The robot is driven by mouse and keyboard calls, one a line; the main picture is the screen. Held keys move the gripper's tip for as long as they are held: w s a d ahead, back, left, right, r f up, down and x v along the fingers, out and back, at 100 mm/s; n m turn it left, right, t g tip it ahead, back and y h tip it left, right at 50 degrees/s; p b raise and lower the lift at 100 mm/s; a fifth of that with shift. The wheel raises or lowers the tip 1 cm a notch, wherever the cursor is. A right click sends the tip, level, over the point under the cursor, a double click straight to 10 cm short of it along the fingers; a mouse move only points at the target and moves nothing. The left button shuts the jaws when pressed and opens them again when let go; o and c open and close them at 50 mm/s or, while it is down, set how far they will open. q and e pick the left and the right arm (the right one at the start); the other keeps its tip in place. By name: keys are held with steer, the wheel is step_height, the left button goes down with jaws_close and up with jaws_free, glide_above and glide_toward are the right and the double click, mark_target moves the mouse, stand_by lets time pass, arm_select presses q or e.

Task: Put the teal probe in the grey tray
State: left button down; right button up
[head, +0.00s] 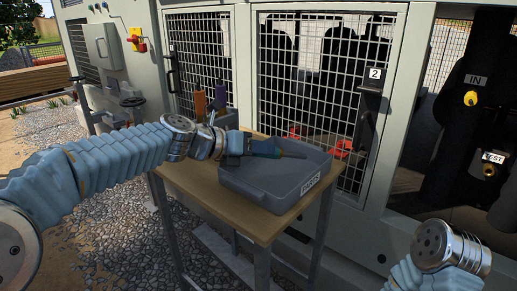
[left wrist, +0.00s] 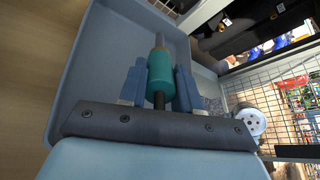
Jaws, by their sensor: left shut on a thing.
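The grey tray (head: 262,196) sits on a small wooden table in the head view, with a "PARTS" label on its side. My left gripper (head: 268,148) is over the back part of the tray and shut on the teal probe (head: 284,153). In the left wrist view the probe (left wrist: 160,72) has a teal body with a grey tip and a dark stem, and sits between the blue fingers of my gripper (left wrist: 160,88). The tray (left wrist: 85,75) lies behind it there. Whether the probe touches the tray floor I cannot tell. My right gripper is out of view.
The wooden table (head: 190,178) has bare top left of the tray. An orange item (head: 200,104) and a purple item (head: 220,95) stand behind my left arm. A mesh door (head: 325,90) with a "2" plate (head: 375,73) rises behind the table.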

arm_select(q)
steer(key=shift+c, duration=1.1)
jaws_free()
steer(key=p+v, duration=0.2)
steer(key=v, duration=0.5)
steer(key=shift+p, duration=0.3)
